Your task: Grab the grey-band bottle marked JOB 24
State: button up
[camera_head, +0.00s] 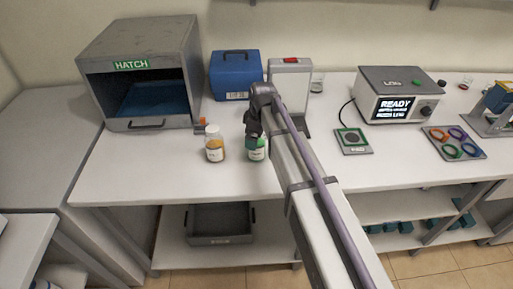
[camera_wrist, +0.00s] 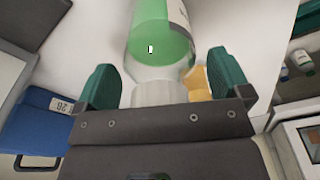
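A green bottle (camera_head: 257,151) with a white label stands on the bench in the head view, and my gripper (camera_head: 254,128) is right over it. In the wrist view this green bottle (camera_wrist: 160,42), with its white cap towards my palm, lies between the two green fingers of my gripper (camera_wrist: 161,62). The fingers are apart, with a gap on each side of the bottle. An amber bottle (camera_head: 214,145) with a white label and pale cap stands just to the left; an amber patch (camera_wrist: 198,84) shows in the wrist view. No grey band or JOB number is readable on either bottle.
The grey HATCH box (camera_head: 138,68) stands open at the left, with a blue case (camera_head: 235,77) at the back. A READY instrument (camera_head: 396,95), a small pad (camera_head: 353,141) and a tray of coloured rings (camera_head: 453,154) are to the right. The bench front left is clear.

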jog(key=c, duration=1.1)
